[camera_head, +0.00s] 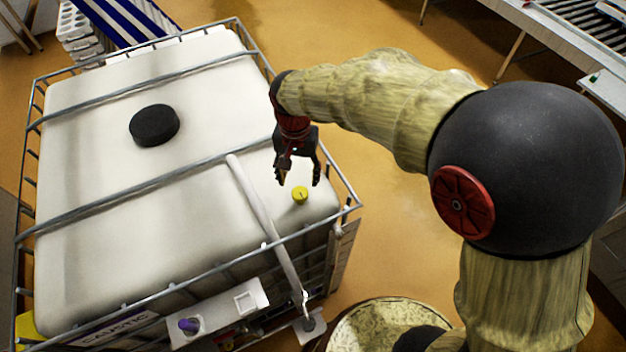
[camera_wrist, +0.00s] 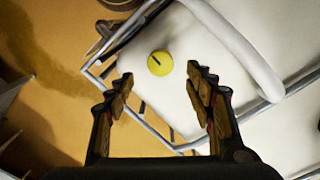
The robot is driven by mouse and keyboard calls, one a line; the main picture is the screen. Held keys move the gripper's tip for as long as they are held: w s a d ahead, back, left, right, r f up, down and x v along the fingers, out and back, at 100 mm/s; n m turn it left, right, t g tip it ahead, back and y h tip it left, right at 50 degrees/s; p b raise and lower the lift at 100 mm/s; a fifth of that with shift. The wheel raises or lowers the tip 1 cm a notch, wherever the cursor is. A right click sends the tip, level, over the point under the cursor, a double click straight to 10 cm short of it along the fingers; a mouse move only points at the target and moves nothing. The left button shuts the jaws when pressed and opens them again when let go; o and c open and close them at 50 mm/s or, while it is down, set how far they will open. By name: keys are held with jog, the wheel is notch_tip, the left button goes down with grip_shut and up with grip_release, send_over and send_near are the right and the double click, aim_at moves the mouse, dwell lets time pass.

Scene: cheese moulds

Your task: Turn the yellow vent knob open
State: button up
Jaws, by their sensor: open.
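The yellow vent knob (camera_head: 300,195) sits on the top of the white tank (camera_head: 85,110), near its front right corner. In the wrist view the knob (camera_wrist: 160,63) is a round yellow disc with a dark slanted line across its top. My gripper (camera_head: 299,183) points down just above and behind the knob. In the wrist view my gripper (camera_wrist: 164,83) has its fingers spread wide, with nothing between the pads. The knob shows beyond the fingertips, near the middle between them, and looks untouched.
A metal cage (camera_head: 130,206) surrounds the tank, with bars over its top. A pale pipe (camera_head: 256,205) runs left of the knob and down the front. A black round lid (camera_head: 154,125) lies farther back. A purple-capped fitting (camera_head: 189,326) is at the front.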

aim_at(300, 192)
jog(key=shift+w+r, duration=0.15)
jog(key=shift+w, duration=0.05)
jog(key=shift+s+m, duration=0.1)
jog(key=shift+m, duration=0.6)
jog(key=shift+f+p, duration=0.45)
jog(key=shift+f, duration=3.45)
jog(key=shift+c, duration=1)
jog(key=c, duration=1)
